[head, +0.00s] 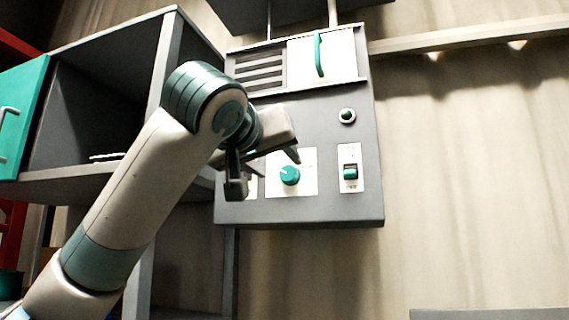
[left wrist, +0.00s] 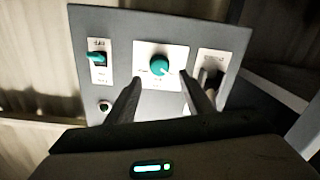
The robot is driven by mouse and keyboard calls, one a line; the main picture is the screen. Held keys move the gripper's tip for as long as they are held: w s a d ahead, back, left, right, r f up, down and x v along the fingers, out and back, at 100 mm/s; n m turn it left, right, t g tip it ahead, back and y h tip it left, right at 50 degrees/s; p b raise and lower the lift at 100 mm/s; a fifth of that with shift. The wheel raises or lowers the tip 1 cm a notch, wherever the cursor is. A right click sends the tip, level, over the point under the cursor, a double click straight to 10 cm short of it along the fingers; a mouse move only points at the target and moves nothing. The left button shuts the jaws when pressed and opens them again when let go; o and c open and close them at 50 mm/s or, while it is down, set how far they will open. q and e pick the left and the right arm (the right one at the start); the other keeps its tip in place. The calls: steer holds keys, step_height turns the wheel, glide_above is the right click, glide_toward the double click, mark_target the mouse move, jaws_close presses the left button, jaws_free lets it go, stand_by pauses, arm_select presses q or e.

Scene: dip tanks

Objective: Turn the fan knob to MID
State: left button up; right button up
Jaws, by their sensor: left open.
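The fan knob (head: 289,176) is a round teal knob on a white plate, low on a grey control panel (head: 300,212). In the left wrist view the knob (left wrist: 160,65) sits beyond and between my fingertips, with a small light mark at its lower right edge. Its printed labels are too small to read. My left gripper (head: 268,172) is open in front of the panel, just left of the knob in the head view. In the left wrist view the left gripper (left wrist: 160,84) has a finger on each side of the knob, apart from it. My right gripper is in neither view.
A white cover with a teal handle (head: 318,54) is at the panel's top. An open grey cabinet (head: 98,112) stands left. The wall at right is clear.

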mark_target(287, 172)
arm_select(q)
steer(key=shift+p+x, duration=0.75)
steer(key=shift+x, duration=2.2)
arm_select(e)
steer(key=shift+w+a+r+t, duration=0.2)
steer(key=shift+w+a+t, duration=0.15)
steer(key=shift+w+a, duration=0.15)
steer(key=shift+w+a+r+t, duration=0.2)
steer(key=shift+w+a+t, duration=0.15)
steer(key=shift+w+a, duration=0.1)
arm_select(q)
steer(key=shift+f, duration=0.1)
steer(key=c, duration=1.1)
